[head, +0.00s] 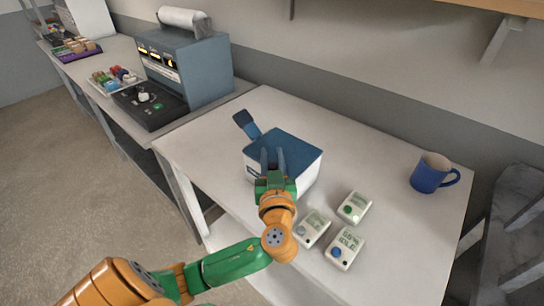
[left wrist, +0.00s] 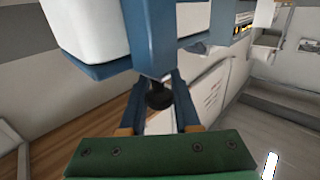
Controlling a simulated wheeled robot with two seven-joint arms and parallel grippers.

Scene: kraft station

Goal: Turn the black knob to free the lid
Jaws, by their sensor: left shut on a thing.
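A white box with a blue lid (head: 296,146) stands on the white table (head: 390,266). A blue handle or flap (head: 246,123) sticks out at its back left. My left gripper (head: 273,158) is at the box's near side, its two fingers pointing toward it. In the left wrist view the black knob (left wrist: 159,95) sits between the fingers of my left gripper (left wrist: 160,88), which is shut on it. The white box wall (left wrist: 90,32) and a blue edge (left wrist: 92,68) are just above. In the head view the gripper hides the knob. My right gripper is out of view.
A blue mug (head: 433,173) stands farther right. A grey-blue machine (head: 190,65) is on the left bench. The table between box and mug is clear.

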